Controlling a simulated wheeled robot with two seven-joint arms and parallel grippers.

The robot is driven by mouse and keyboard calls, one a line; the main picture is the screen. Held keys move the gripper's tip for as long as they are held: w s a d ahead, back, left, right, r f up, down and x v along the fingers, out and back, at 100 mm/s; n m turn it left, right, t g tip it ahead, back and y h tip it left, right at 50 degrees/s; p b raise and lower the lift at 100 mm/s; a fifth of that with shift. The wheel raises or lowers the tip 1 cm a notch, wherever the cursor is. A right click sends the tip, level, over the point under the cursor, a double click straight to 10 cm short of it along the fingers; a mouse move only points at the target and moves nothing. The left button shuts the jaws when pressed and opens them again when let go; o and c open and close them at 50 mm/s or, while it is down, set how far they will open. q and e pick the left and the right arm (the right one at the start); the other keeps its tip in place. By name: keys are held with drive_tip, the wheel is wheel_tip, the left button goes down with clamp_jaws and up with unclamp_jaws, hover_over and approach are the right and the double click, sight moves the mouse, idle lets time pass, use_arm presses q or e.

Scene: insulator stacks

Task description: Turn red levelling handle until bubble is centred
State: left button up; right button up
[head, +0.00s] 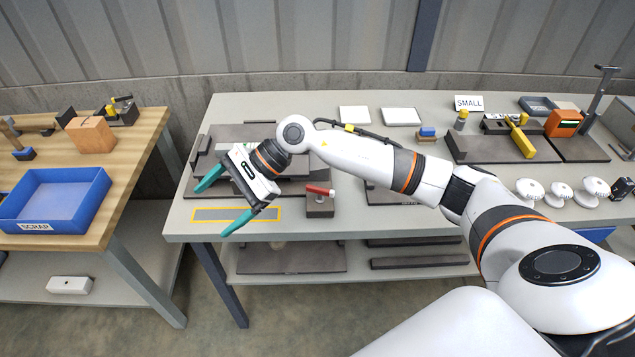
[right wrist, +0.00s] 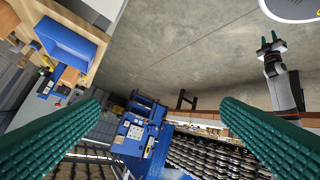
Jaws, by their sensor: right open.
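The red handle (head: 320,190) lies across the top of a small dark block (head: 320,207) near the table's front edge. My right gripper (head: 217,208) is open and empty, to the left of the handle and apart from it, above the front left of the table. Its two teal fingers (right wrist: 160,125) also frame the right wrist view, with nothing between them. A small gripper with two dark prongs apart, seemingly my left one (right wrist: 269,42), shows in the right wrist view; it is not in the head view. I cannot make out a bubble.
A grey strip with a yellow border (head: 235,214) lies on the table under my right gripper. Dark plates and bars (head: 235,134) are behind it, partly hidden by my arm. A blue scrap tray (head: 60,196) stands on the wooden bench at left. White discs (head: 560,192) sit at right.

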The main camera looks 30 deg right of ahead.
drive_tip(key=w+d+f+n+h, duration=0.15)
drive_tip(key=d+n+h, duration=0.4)
drive_tip(key=d, duration=0.75)
wheel_tip(320, 180, up, 3)
drive_tip(key=g+h, duration=0.1)
drive_tip(key=h, duration=0.5)
hover_over(320, 188)
drive_tip(key=shift+m, duration=0.25)
wheel_tip(320, 188, down, 11)
drive_tip(key=p, duration=0.3)
drive_tip(key=shift+p, duration=0.3)
drive_tip(key=shift+f, duration=0.45)
drive_tip(key=c, duration=1)
